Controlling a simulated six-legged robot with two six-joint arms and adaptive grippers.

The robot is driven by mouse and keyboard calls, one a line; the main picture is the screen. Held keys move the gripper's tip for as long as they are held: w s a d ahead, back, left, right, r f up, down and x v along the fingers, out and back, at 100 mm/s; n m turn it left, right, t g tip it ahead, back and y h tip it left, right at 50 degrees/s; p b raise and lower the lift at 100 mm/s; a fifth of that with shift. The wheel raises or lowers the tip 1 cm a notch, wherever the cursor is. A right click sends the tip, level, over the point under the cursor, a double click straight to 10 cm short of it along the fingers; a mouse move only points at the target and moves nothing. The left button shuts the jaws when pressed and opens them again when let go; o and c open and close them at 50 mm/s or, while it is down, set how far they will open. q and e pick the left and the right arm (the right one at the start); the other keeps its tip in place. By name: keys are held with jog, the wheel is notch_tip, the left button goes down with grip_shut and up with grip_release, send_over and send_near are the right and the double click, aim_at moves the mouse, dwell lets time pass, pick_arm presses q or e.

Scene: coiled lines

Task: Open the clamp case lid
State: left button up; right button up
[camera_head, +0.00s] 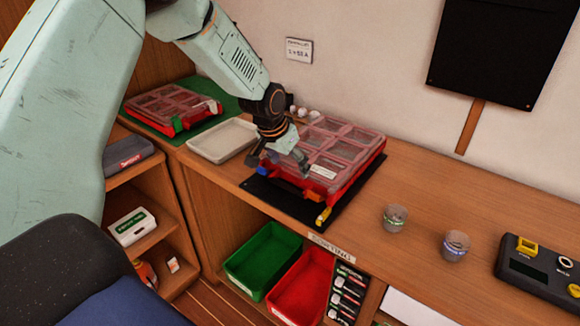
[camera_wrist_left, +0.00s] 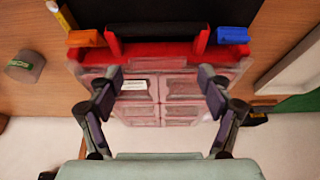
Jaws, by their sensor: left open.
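A red case (camera_head: 352,184) with a clear, divided lid (camera_head: 345,140) sits on a black mat (camera_head: 282,200) on the bench. Its lid looks down flat, with a white label near the front. In the left wrist view, the case (camera_wrist_left: 150,52) shows a dark handle gap, an orange latch (camera_wrist_left: 86,38) at left and a blue latch (camera_wrist_left: 232,35) at right. My left gripper (camera_head: 278,162) is over the front left part of the case. In the wrist view its two fingers (camera_wrist_left: 160,78) are spread over the lid with nothing between them; contact is unclear. My right gripper is not seen.
A second red case (camera_head: 160,108) lies on a green mat at the back left. A pale tray (camera_head: 222,140) is beside the black mat. Two small cups (camera_head: 395,218) and a dark device (camera_head: 540,272) stand to the right. Green and red bins (camera_head: 265,258) sit below.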

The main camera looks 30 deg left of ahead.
pick_arm(q)
jog(key=shift+w+d+f, duration=0.1)
jog(key=shift+d+f, duration=0.15)
jog(key=shift+w+a+f, duration=0.1)
jog(key=shift+c, duration=0.2)
jog(key=shift+c, duration=0.9)
jog(key=c, duration=0.4)
grip_shut()
